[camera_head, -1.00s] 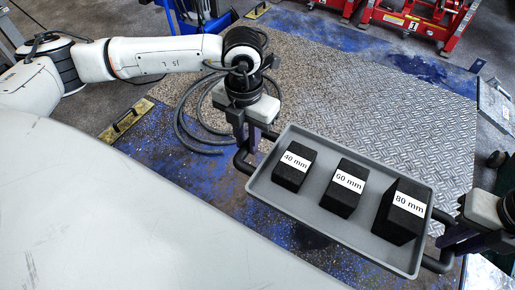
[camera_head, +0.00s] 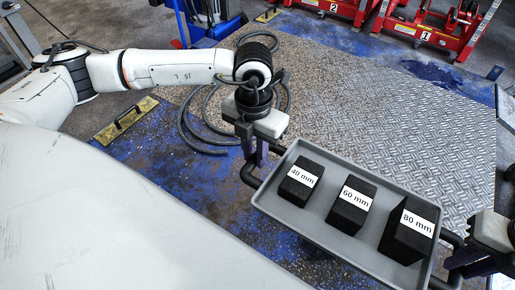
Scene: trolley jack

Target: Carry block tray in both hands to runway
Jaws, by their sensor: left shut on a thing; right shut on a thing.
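The grey block tray (camera_head: 330,238) has a black handle at each end and is held up in front of my body. Three black blocks stand in it in a row: the 40 mm block (camera_head: 301,182), the 60 mm block (camera_head: 350,209) and the 80 mm block (camera_head: 408,236). My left gripper (camera_head: 257,158) is shut on the tray's left handle (camera_head: 250,175). My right gripper (camera_head: 466,262) is shut on the right handle (camera_head: 446,281) at the picture's right edge, partly cut off. I cannot make out which surface is the runway.
Metal checker plate flooring (camera_head: 400,130) lies behind the tray, with blue worn floor (camera_head: 190,190) to the left. Red jacks marked 1 (camera_head: 425,25) and 2 (camera_head: 335,8) stand at the back. A black cable (camera_head: 190,125) is coiled on the floor. A yellow plate (camera_head: 125,119) lies at left.

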